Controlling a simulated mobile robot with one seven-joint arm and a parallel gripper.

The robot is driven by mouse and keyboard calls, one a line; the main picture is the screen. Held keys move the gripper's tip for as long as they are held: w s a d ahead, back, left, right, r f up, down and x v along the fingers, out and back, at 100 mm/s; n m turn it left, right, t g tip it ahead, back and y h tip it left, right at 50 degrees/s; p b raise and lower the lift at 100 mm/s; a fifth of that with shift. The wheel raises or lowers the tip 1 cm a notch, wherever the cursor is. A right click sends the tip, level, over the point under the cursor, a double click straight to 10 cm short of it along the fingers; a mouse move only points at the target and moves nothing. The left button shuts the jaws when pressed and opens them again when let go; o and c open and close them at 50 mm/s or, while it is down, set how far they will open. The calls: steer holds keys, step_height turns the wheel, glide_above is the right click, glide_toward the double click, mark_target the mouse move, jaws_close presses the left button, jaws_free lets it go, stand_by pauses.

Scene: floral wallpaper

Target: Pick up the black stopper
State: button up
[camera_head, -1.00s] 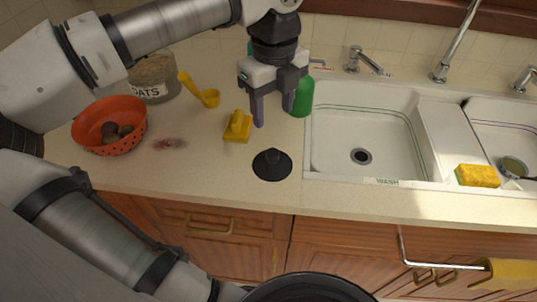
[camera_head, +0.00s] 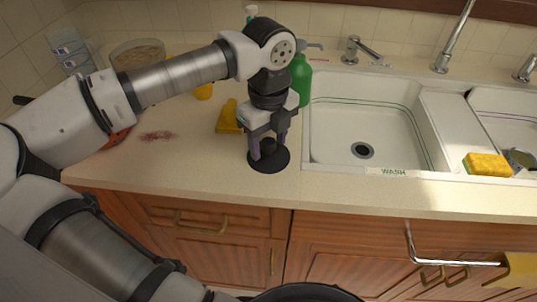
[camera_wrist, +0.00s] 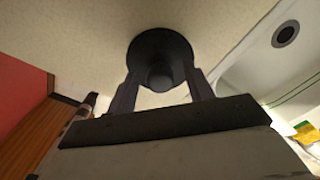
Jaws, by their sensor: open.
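The black stopper (camera_head: 268,161) is a round flat disc with a raised knob in its middle. It lies on the counter just left of the sink. My gripper (camera_head: 268,152) is right over it, pointing down, with its two purple-grey fingers apart on either side of the knob. In the wrist view, the stopper (camera_wrist: 160,45) shows between and beyond the fingertips of my gripper (camera_wrist: 164,75), with the knob centred between them. The gripper is open and holds nothing. I cannot tell whether the fingertips touch the disc.
The white sink (camera_head: 345,130) is just right of the stopper. A green bottle (camera_head: 301,80) and a yellow object (camera_head: 227,118) stand behind my gripper. A yellow sponge (camera_head: 487,164) lies at the far right. A reddish stain (camera_head: 159,136) marks the counter at left. The counter in front is clear.

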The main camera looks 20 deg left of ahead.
steer(key=shift+f, duration=0.2)
steer(key=c, duration=1.1)
